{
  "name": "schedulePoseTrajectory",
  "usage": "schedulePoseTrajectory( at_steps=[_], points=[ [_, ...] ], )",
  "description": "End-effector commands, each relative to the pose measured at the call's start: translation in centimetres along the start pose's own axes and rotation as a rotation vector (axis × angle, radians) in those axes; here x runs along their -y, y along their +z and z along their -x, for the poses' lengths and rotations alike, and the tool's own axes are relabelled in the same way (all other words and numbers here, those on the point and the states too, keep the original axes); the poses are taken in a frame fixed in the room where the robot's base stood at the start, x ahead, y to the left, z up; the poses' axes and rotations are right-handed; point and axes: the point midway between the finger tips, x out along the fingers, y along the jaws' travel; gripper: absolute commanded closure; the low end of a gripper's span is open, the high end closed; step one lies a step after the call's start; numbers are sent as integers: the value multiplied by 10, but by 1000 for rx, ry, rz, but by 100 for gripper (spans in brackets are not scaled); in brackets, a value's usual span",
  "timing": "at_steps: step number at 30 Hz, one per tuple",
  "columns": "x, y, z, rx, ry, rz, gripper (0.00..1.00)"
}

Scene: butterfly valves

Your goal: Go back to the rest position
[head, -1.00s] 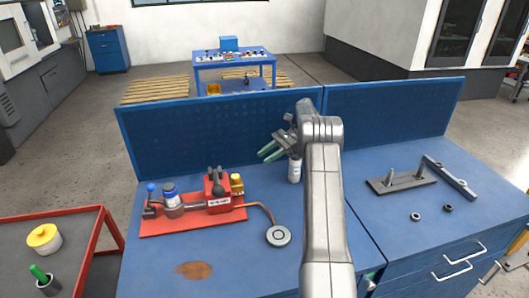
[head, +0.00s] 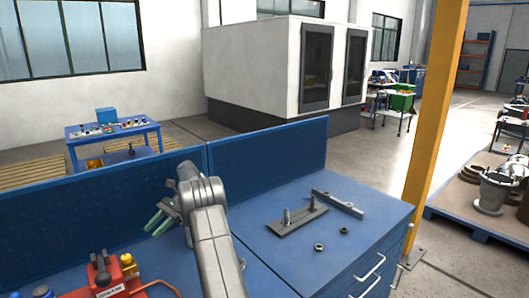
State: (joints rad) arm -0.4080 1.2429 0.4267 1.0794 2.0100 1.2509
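My gripper (head: 158,224) is at the end of my raised arm, left of the centre of the head view. It is in front of the blue back panel (head: 95,208) and above the blue workbench (head: 285,245). Its two green-tipped fingers point down and to the left. They stand apart with nothing visible between them. The red fixture (head: 108,278) is at the bottom left, below the gripper and cut off by the picture's edge.
A grey plate with upright pins (head: 297,222), a grey bar (head: 338,203) and two dark nuts (head: 319,247) lie on the bench's right half. A yellow post (head: 433,130) stands right of the bench. A pallet (head: 470,230) with a metal bucket (head: 493,192) is farther right.

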Motion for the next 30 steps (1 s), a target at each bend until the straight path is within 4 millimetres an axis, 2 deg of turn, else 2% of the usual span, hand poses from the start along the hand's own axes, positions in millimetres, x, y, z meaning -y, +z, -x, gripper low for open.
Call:
schedulePoseTrajectory(
  at_steps=[4,12,18,23,30],
  points=[
    [0,-4,-18,1,4,1,63],
    [-1,4,-67,2,6,-2,63],
    [0,2,-93,1,4,-1,63],
    [-1,1,-101,0,2,-1,63],
    [0,0,-102,0,2,-1,63]
  ],
)
